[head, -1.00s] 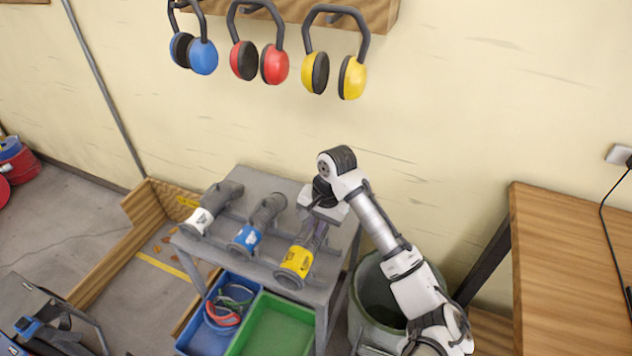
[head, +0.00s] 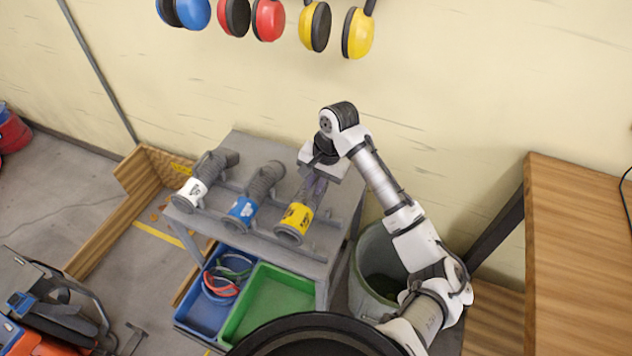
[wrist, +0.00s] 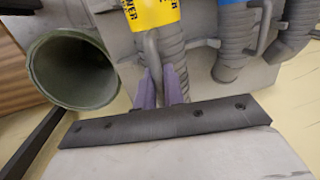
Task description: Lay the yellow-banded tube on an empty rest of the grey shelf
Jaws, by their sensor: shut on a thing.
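The yellow-banded tube (head: 296,218) is a grey ribbed hose end with a wide yellow collar, at the right of the row over the grey shelf (head: 325,268). A grey prong of a rest shows close beside the hose there. I cannot tell whether the tube touches the rest. The blue-banded tube (head: 243,212) and white-banded tube (head: 193,192) lie to its left.
A blue tray (head: 200,310) holding rings and an empty green tray (head: 265,305) are under the shelf's front. A grey-green bin (head: 375,265) stands right of the shelf, close to my arm. A wooden table (head: 580,240) is further right. Ear defenders (head: 357,33) hang above.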

